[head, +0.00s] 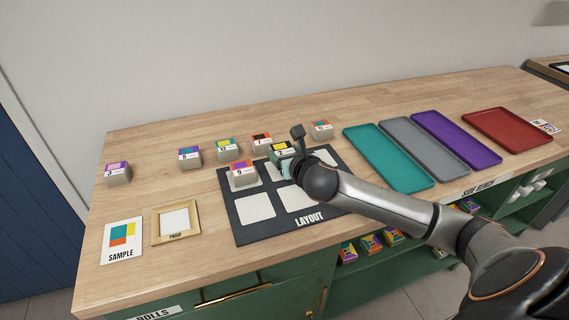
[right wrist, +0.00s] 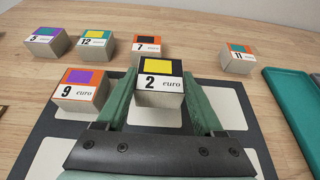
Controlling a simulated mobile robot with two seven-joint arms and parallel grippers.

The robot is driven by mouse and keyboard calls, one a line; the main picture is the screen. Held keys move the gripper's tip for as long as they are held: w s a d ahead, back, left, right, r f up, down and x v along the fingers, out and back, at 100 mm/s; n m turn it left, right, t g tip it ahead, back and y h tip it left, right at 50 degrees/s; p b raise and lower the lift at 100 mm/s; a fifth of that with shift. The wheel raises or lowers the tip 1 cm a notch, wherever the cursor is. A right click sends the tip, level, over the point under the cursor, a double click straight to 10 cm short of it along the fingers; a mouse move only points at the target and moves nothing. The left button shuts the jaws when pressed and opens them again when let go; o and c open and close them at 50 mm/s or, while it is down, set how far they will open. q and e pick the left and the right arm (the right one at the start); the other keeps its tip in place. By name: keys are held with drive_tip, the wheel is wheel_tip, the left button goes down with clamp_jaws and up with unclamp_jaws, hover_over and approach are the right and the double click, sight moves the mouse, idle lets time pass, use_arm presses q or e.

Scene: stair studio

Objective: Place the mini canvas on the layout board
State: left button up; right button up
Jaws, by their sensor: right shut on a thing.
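In the right wrist view the block (right wrist: 160,80) sits between the green fingers (right wrist: 160,95). It is over a white cell in the back row of the dark layout board (head: 271,226); I cannot tell whether it touches. An orange-edged block marked 9 (head: 243,174) rests on the back-left cell, left of my gripper. Front cells (head: 256,207) show empty. My left gripper is out of view.
Blocks 5 (head: 190,157), 12 (head: 227,149), 7 (head: 262,143) and 11 (head: 321,130) stand behind the board. Another block (head: 117,173) is far left. A sample card (head: 122,240) and a wooden frame (head: 157,238) lie left. Teal (head: 388,157), grey, purple and red trays lie right.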

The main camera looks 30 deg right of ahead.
drive_tip(key=shift+s+a+f, duration=0.1)
drive_tip(key=shift+f, duration=1.35)
drive_tip(key=o, duration=1.3)
drive_tip(key=shift+o, duration=0.2)
drive_tip(key=shift+r, duration=0.1)
drive_tip(key=shift+s+r, duration=0.1)
drive_tip(key=shift+r, duration=0.05)
drive_tip(key=p+v, duration=0.1)
drive_tip(key=v, duration=1)
drive_tip(key=shift+s+a+r, duration=0.1)
drive_tip(key=shift+s+r, duration=0.05)
drive_tip(key=shift+s, duration=0.15)
